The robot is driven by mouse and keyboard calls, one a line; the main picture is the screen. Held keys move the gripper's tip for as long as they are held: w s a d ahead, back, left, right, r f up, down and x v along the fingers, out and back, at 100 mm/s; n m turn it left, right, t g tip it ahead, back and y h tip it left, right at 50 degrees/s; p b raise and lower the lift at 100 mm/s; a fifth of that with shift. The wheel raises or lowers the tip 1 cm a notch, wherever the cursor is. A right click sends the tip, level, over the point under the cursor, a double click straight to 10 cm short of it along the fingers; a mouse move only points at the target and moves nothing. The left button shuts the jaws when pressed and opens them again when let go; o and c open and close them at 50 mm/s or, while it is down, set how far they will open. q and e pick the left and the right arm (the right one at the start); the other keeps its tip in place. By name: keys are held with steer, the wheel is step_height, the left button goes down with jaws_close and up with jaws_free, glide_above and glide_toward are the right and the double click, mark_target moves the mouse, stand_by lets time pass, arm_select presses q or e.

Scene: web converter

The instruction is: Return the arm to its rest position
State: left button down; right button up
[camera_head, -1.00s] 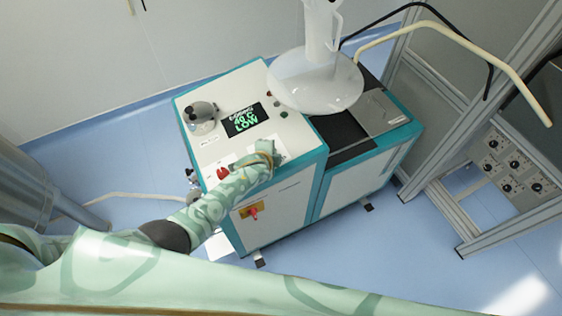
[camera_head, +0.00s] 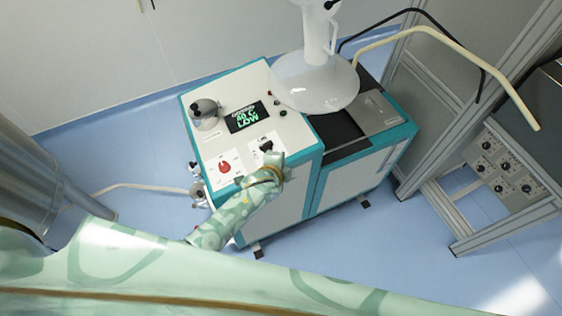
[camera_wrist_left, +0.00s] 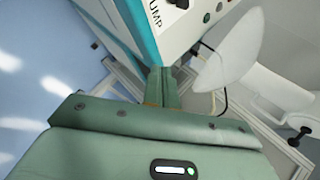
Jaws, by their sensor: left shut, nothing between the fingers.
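My left arm comes in from the left in a green patterned sleeve. Its gripper (camera_head: 273,160) is over the front edge of the white and teal machine (camera_head: 280,195), close to a black knob (camera_head: 266,146) on the sloping panel. In the left wrist view the two green fingers (camera_wrist_left: 162,88) are together and empty, with the machine's panel edge beyond them. I cannot tell from the head view how far the fingertips are from the panel. My right gripper is not in view.
The panel has a red knob (camera_head: 225,167), a lit display (camera_head: 247,117) and a grey gauge (camera_head: 205,114). A white funnel-shaped vessel (camera_head: 315,85) stands on the machine's right part. A metal frame (camera_head: 480,110) with a knob panel (camera_head: 503,165) is at right.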

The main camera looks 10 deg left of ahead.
arm_select(q)
steer(key=shift+w+a, duration=0.1)
steer(key=shift+a, duration=0.05)
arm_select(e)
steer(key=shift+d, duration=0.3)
